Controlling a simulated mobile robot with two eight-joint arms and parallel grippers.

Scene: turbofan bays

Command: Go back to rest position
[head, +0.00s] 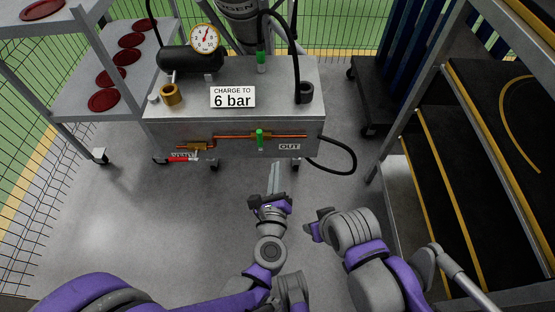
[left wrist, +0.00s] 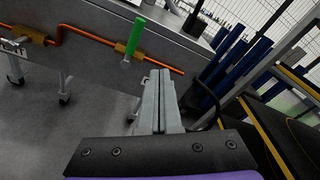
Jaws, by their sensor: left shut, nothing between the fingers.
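My left gripper (head: 274,168) is in the lower middle of the head view, just in front of the grey pressure cart (head: 225,120). Its two long grey fingers lie together, with nothing between them. In the left wrist view the shut fingers (left wrist: 160,78) point away from the camera, and the cart's copper pipe and a green handle (left wrist: 133,40) show beyond them. From these views I cannot tell exactly how far the fingertips are from the cart. My right arm shows at the lower right of the head view, but its gripper fingers do not show.
The cart carries a pressure gauge (head: 205,38), a "6 bar" sign (head: 233,97), a green front handle (head: 260,139) and a red one (head: 180,158). A black hose (head: 340,170) loops off its right side. Shelves with red discs (head: 103,99) stand left, black steps (head: 440,180) right.

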